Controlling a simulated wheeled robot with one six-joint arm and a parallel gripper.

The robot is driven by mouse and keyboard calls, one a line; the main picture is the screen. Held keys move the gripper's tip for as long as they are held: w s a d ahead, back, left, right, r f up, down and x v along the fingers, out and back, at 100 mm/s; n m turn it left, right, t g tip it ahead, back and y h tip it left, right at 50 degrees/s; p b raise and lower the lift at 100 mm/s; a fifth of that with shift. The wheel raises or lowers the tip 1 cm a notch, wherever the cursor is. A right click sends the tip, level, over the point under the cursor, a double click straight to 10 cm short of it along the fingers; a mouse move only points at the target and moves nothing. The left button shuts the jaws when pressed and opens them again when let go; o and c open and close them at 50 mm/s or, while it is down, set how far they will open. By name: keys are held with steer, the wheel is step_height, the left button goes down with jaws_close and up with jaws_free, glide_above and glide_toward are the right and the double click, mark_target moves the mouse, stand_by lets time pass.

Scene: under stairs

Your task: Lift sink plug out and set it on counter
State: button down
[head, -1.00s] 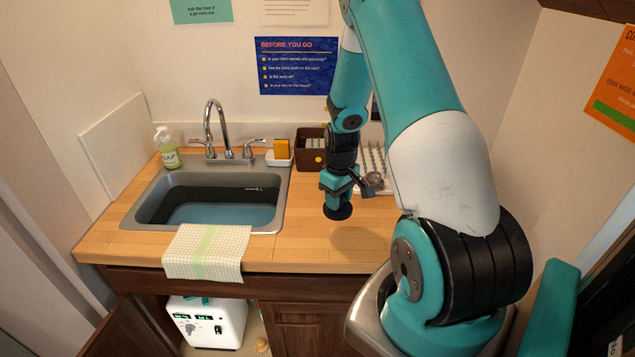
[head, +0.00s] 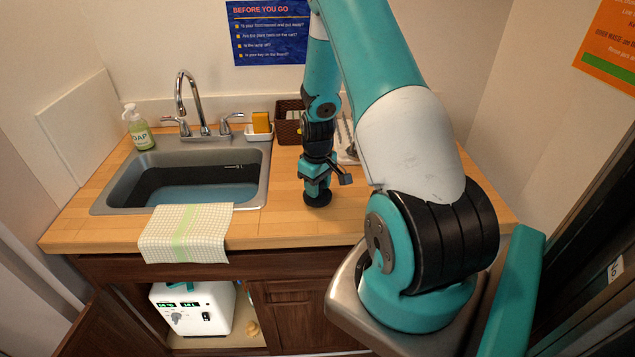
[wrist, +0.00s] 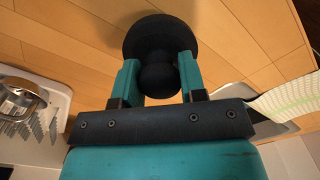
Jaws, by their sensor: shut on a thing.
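The black sink plug (head: 317,199) has a round flat base and a knob. It is upright at the counter (head: 282,222), right of the sink (head: 262,185). Its base looks to be on the wood or only just above it; I cannot tell which. My gripper (head: 317,186) points down and is shut on the plug's knob. In the wrist view the knob of the plug (wrist: 158,22) sits between the two teal fingers of my gripper (wrist: 159,68). The sink holds bluish water.
A checked towel (head: 187,235) hangs over the counter's front edge. A soap bottle (head: 138,128), faucet (head: 190,105), sponge dish (head: 258,135) and brown basket (head: 288,124) stand at the back. A drying rack with a metal pot shows in the wrist view (wrist: 58,95). Counter around the plug is clear.

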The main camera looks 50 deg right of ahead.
steer(key=shift+f, duration=0.55)
steer(key=c, duration=0.6)
jaws_free()
steer(key=shift+c, duration=0.4)
steer(key=shift+r, duration=0.1)
steer(key=shift+r+p, duration=2.9)
steer(key=shift+r, duration=1.1)
